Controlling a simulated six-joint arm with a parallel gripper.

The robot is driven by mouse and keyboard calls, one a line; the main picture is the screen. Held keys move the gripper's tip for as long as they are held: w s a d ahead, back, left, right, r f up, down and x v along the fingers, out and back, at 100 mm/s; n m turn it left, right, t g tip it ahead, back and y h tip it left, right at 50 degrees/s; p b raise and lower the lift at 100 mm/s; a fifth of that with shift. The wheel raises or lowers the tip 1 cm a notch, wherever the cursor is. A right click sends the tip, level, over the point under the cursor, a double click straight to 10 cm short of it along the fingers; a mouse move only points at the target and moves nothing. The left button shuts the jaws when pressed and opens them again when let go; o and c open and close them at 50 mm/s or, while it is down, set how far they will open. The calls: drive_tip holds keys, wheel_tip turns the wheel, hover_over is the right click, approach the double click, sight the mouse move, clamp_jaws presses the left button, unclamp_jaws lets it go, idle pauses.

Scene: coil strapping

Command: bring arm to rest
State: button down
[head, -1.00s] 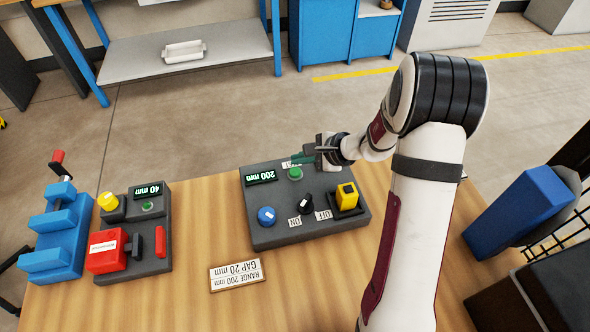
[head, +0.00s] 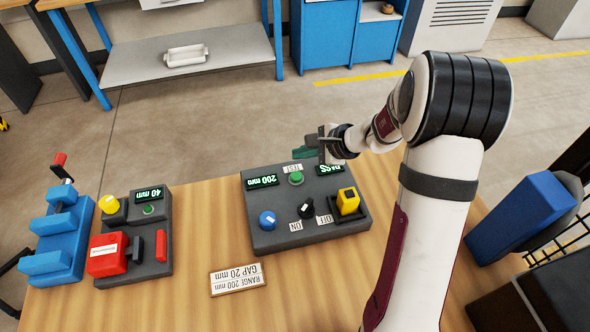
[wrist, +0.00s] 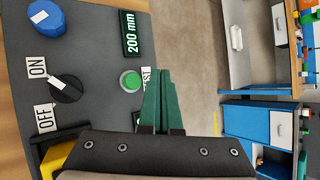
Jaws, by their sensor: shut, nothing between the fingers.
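My gripper (head: 306,150) has green fingers and is shut with nothing between them. In the head view it hangs above the far edge of a dark grey control box (head: 290,238), apart from it. The closed fingers (wrist: 158,103) point up the picture in the wrist view, beside the green button (wrist: 130,80). The box carries a "200 mm" display (head: 262,181), a second lit display reading PASS (head: 329,169), a blue knob (head: 267,220), a black ON/OFF switch (head: 306,210) and a yellow block (head: 348,201).
A smaller grey box (head: 155,258) with a "40 mm" display and a red block stands left, beside a blue fixture (head: 58,262). A label plate (head: 237,280) reads "RANGE 200 mm GAP 20 mm". A blue bin-like object (head: 520,218) is at right. Bare wood lies between the boxes.

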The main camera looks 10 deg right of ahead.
drive_tip(key=s+a+r+n+g, duration=0.2)
drive_tip(key=s+a+r+n, duration=0.15)
drive_tip(key=s, duration=0.35)
drive_tip(key=s+a+r+n+g, duration=0.2)
drive_tip(key=s+a+r+n, duration=0.15)
drive_tip(key=s, duration=0.35)
drive_tip(key=s+a+r+n+g, duration=0.2)
drive_tip(key=s+a+r+n, duration=0.15)
drive_tip(key=s, duration=0.35)
drive_tip(key=s+d+n+h, duration=0.1)
drive_tip(key=s+h, duration=0.1)
drive_tip(key=s, duration=0.4)
drive_tip(key=s+d+f+n+g+h, duration=0.1)
drive_tip(key=s+d+h, duration=0.1)
drive_tip(key=s, duration=0.4)
drive_tip(key=shift+f, duration=0.25)
drive_tip(key=shift+n, duration=0.25)
